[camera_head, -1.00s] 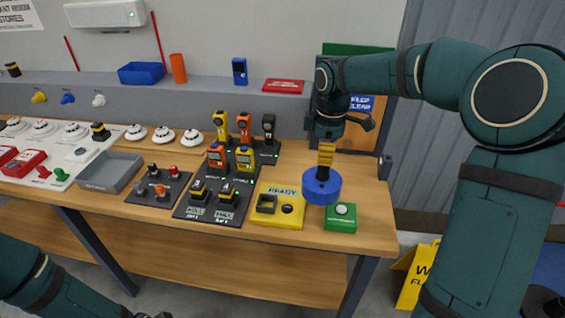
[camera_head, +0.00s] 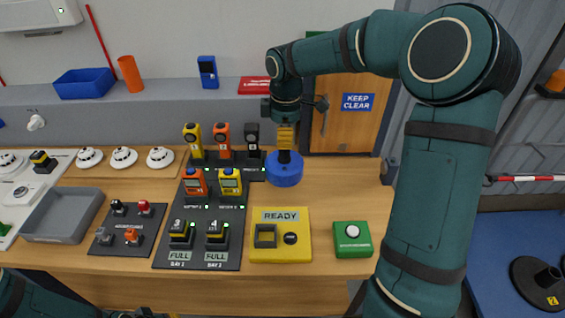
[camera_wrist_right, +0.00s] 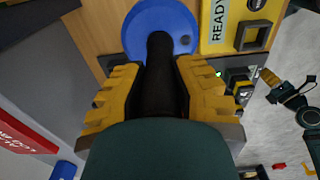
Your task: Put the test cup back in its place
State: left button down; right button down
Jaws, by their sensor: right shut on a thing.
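The test cup (camera_head: 284,173) is a round blue cup on a black stem. My right gripper (camera_head: 286,145) is shut on the stem, with the cup below its fingers, over the back of the bench just right of the black tester stand. I cannot tell whether the cup touches the bench. In the right wrist view the blue cup (camera_wrist_right: 160,22) lies beyond the yellow finger pads (camera_wrist_right: 160,95), which close on the black stem (camera_wrist_right: 160,60). My left gripper (camera_wrist_right: 283,90) shows small at the right of the wrist view; its opening is unclear.
A black stand (camera_head: 212,245) holds several upright testers and packs left of the cup. A yellow READY panel (camera_head: 280,250) and a green button box (camera_head: 352,247) stand in front. A grey tray (camera_head: 62,232) lies left. Bare bench (camera_head: 345,185) is right of the cup.

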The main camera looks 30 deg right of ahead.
aim_at(284, 156)
notch_tip(284, 156, down, 7)
jog(key=shift+w+r+b, duration=0.15)
jog(key=shift+r+b, duration=0.05)
jog(key=shift+b, duration=0.3)
jog(key=shift+r, duration=0.1)
jog(key=c, duration=0.9)
grip_release()
jog(key=shift+f, duration=0.2)
jog(key=shift+o, duration=0.2)
notch_tip(284, 156, up, 12)
jog(key=shift+r+p, duration=0.15)
jog(key=shift+p, duration=0.95)
